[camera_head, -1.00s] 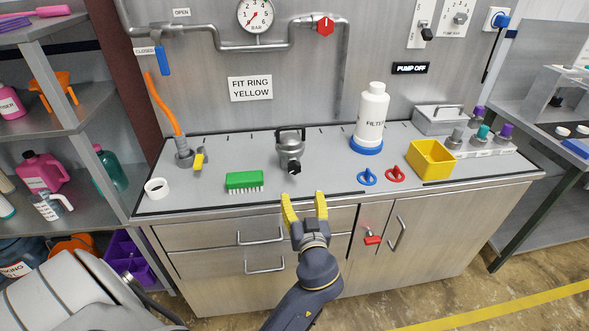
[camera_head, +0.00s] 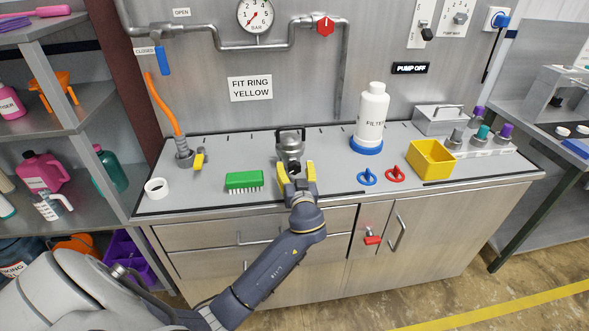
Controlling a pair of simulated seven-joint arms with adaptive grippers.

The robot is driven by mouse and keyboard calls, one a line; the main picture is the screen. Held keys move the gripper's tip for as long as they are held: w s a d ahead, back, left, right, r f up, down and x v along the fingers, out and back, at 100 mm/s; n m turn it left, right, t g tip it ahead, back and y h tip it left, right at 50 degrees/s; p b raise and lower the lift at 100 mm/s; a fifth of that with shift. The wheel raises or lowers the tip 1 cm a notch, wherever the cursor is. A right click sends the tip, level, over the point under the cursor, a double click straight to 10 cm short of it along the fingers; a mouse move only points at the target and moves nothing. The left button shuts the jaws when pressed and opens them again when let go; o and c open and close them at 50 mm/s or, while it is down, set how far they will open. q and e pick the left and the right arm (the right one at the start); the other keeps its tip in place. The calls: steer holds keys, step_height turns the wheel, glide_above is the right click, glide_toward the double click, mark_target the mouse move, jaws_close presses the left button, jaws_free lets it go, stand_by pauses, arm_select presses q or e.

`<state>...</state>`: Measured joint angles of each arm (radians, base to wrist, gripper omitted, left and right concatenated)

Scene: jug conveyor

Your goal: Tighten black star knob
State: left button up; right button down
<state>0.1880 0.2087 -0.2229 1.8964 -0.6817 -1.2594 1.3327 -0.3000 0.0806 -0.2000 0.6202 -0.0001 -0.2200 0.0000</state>
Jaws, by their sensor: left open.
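The black star knob (camera_head: 294,169) sits on the front of a grey metal clamp fitting (camera_head: 290,146) at the back middle of the bench. My left gripper (camera_head: 296,173) has its yellow fingers spread on either side of the knob. It is open, and I cannot tell whether the fingers touch the knob. The gripper partly hides the knob and the lower fitting. My right gripper is not in view.
A green brush (camera_head: 244,181) lies left of the gripper. A white filter bottle (camera_head: 371,118) stands behind. A white tape roll (camera_head: 157,188) sits far left.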

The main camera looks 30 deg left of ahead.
arm_select(q)
steer(key=shift+w+a, duration=0.1)
steer(key=shift+w, duration=0.05)
steer(key=shift+c, duration=0.3)
steer(key=c, duration=1.2)
